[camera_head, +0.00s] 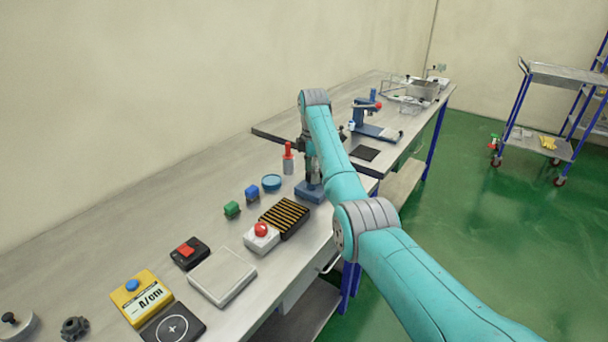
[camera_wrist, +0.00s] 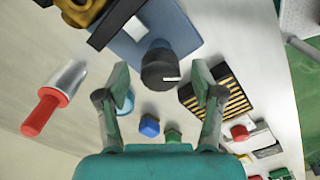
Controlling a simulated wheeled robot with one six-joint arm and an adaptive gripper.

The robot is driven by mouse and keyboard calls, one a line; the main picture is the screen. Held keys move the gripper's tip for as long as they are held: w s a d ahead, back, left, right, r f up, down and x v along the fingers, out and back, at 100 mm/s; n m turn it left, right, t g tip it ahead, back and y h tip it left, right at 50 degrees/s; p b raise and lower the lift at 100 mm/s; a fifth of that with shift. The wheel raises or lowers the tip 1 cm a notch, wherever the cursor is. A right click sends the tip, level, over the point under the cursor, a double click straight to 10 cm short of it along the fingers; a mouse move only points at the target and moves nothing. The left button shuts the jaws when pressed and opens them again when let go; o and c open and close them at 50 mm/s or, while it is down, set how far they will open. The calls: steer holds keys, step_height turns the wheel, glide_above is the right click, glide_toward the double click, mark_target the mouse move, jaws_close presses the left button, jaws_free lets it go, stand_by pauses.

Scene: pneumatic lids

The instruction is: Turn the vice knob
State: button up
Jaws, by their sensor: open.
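A black round knob (camera_wrist: 160,68) with a white mark shows in the wrist view, on a blue base (camera_wrist: 190,35). In the head view the blue base (camera_head: 313,193) sits near the front edge of the bench, below my gripper (camera_head: 309,165); my arm hides part of it, and the knob is not clear there. My gripper (camera_wrist: 161,76) is open and points down, with one finger on each side of the knob in the wrist view. Gaps show between the knob and both fingers. I cannot tell the height of the fingertips over it.
A red-topped cylinder (camera_head: 288,158) stands close on the left of my gripper. A black-and-yellow striped block (camera_head: 284,218), a blue round dish (camera_head: 271,183), and blue (camera_head: 252,193) and green (camera_head: 232,209) blocks are nearby. A red-button box (camera_head: 261,240) sits nearer.

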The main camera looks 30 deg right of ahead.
steer(key=shift+f, duration=0.4)
steer(key=shift+c, duration=0.2)
steer(key=c, duration=1.1)
steer(key=shift+m, duration=0.3)
